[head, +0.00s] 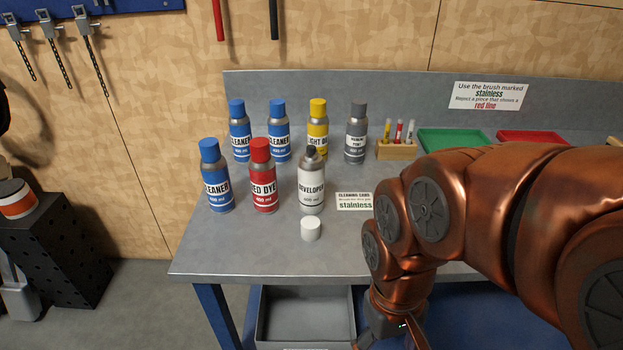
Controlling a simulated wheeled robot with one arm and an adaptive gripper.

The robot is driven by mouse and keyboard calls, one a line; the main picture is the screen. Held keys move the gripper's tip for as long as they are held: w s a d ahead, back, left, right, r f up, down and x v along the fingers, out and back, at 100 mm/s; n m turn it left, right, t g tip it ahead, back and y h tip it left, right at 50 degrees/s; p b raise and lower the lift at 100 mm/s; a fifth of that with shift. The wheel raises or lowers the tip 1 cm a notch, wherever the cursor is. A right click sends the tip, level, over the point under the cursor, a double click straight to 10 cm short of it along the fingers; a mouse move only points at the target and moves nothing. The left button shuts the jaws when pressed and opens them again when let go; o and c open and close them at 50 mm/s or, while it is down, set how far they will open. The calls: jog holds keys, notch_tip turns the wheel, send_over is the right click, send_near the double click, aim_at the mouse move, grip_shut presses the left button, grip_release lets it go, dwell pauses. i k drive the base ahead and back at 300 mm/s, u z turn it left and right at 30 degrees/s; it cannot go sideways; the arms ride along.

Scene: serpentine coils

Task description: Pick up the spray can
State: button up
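Several spray cans stand upright on the grey workbench (250,259). In the front row are a blue-capped cleaner can (216,178), a red dye can (262,178) and a white developer can (311,182). The developer can has its dark nozzle bare, and a white cap (311,228) sits in front of it. Behind stand two more blue cleaner cans (240,132) (279,132), a yellow-capped can (318,130) and a grey can (356,135). My gripper (391,340) is below and right of the cans, before the bench's front edge, touching none. Its fingertips are cut off by the picture's bottom edge.
A small sign (355,201) is right of the developer can. Behind are a wooden holder (396,150) with markers, a green tray (455,140) and a red tray (533,137). My arm covers the bench's right side. The front left bench top is clear.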

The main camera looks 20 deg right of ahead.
aim_at(310, 169)
jog(key=z, duration=2.15)
jog(key=k, duration=1.45)
jog(key=u, duration=1.8)
jog(key=i, duration=1)
